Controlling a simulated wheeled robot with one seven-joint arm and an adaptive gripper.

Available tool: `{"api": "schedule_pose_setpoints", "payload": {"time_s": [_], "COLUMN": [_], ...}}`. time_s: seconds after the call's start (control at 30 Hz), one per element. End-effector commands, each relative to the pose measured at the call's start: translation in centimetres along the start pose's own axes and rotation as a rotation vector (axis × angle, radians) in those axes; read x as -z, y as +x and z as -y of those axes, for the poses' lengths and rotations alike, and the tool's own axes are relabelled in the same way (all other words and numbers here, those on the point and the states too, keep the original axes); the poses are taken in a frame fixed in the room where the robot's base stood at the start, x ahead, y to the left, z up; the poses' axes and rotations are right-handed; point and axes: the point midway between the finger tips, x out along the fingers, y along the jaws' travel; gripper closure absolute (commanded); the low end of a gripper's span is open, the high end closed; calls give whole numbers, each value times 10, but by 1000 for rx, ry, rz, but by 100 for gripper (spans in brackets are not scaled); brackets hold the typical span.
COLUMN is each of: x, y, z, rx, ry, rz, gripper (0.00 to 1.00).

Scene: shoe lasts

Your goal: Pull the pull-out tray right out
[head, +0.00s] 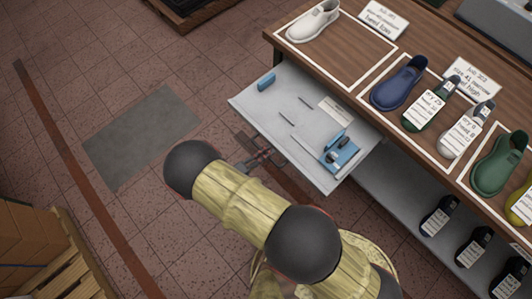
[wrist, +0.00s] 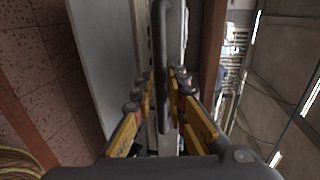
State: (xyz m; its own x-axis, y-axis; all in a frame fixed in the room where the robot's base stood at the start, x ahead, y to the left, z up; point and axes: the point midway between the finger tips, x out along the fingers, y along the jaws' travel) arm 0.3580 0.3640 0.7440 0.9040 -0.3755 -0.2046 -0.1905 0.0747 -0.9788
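The pull-out tray (head: 300,92) is a light grey shallow drawer, standing well out from under the brown table top at its left side. My gripper (head: 272,157) is at the middle of the tray's outer edge. In the wrist view the tray's dark bar handle (wrist: 163,40) runs between the fingers of my gripper (wrist: 161,84), which look closed around it. The exact contact at the fingertips is hard to see. In the head view the handle is mostly hidden by my gripper.
The tray carries a blue block (head: 266,82), thin tools and a blue device (head: 341,155). Several shoe lasts, including a navy one (head: 398,82), stand on the table (head: 345,55). Dark lasts (head: 439,214) sit on a lower shelf.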

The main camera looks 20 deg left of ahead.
Motion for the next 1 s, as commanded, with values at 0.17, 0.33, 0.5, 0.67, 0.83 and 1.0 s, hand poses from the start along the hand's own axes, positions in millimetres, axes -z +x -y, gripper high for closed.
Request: {"api": "schedule_pose_setpoints", "payload": {"time_s": [0.17, 0.33, 0.5, 0.67, 0.83, 1.0], "x": [-1, -1, -1, -2, -2, -2], "y": [0, 0, -1, -5, -11, -20], "z": [1, 1, 4, 20, 52, 82], "rx": [1, 1, 1, 1, 4, 6], "ry": [1, 2, 2, 5, 6, 9], "rz": [1, 1, 1, 1, 1, 2], "gripper": [74, 74, 74, 74, 63, 33]}}
